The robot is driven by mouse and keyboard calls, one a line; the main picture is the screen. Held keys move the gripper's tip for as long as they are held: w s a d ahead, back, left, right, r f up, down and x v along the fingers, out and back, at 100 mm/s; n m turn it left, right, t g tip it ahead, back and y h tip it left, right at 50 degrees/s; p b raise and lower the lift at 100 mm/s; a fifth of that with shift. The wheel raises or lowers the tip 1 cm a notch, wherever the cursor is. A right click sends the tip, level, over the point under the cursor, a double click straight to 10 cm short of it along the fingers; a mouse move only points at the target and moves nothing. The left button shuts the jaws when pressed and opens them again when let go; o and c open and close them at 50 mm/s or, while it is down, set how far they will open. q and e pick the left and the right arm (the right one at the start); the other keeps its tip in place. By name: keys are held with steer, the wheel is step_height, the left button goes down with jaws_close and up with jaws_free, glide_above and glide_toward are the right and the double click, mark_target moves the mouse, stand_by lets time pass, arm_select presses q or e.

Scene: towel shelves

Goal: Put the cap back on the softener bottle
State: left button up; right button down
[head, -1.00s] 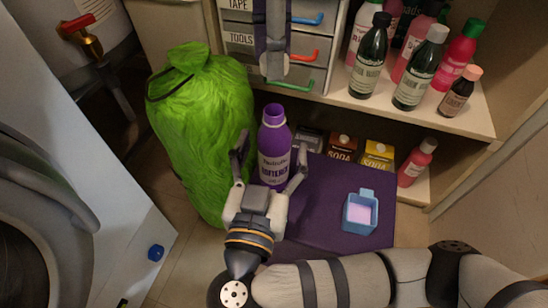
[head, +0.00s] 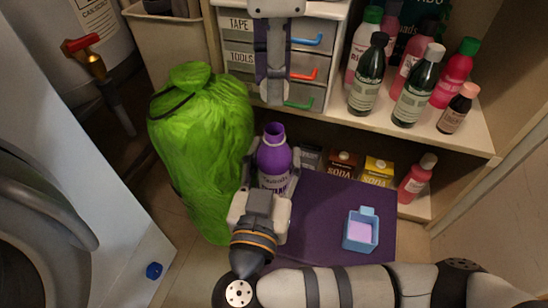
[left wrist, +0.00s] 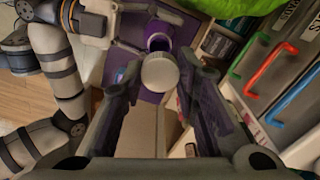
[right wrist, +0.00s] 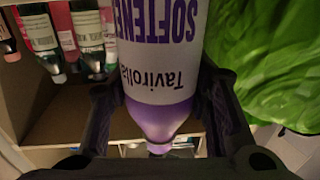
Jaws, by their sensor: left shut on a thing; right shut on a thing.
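The purple softener bottle (head: 274,160) stands with its mouth uncovered, on the left part of the purple surface (head: 318,215). My right gripper (head: 271,158) is shut on its body; the right wrist view shows the bottle (right wrist: 160,60) between both fingers (right wrist: 160,105). My left gripper (head: 272,98) is above and behind the bottle, pointing down. In the left wrist view, the left gripper (left wrist: 160,90) is shut on a round whitish cap (left wrist: 160,72). The open bottle neck (left wrist: 158,42) shows just past the cap, apart from it as far as I can tell.
A blue cup (head: 360,232) with pink contents sits on the purple surface. A green bag (head: 203,140) stands close left of the bottle. Drawers (head: 300,68) are behind my left gripper. Shelves at right hold several bottles (head: 418,88) and soda boxes (head: 378,170).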

arm_select(q)
steer(key=shift+f, duration=2.15)
steer(key=shift+f, duration=0.85)
steer(key=shift+f, duration=0.6)
steer(key=m, duration=2.9)
